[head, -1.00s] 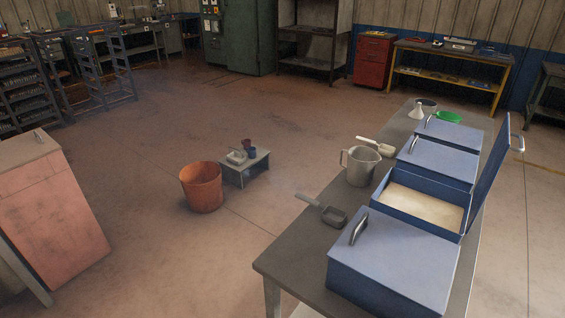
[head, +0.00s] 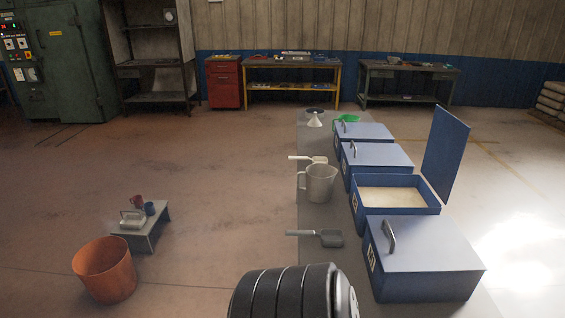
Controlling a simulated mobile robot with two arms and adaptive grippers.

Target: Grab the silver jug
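The silver jug (head: 320,184) stands upright on the long grey table (head: 318,274) in the head view, near the table's left edge. Its handle points left and its spout is at the upper right. A black ribbed part, likely my own arm, shows at the bottom centre, in front of the jug and apart from it. Neither gripper shows in the view.
Blue boxes line the table right of the jug; one with an open lid (head: 446,150) holds pale powder. A dark scoop (head: 331,238) lies nearer, a pale scoop (head: 318,160) and white funnel (head: 314,119) beyond. An orange bucket (head: 105,272) and small bench (head: 150,238) stand left on open floor.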

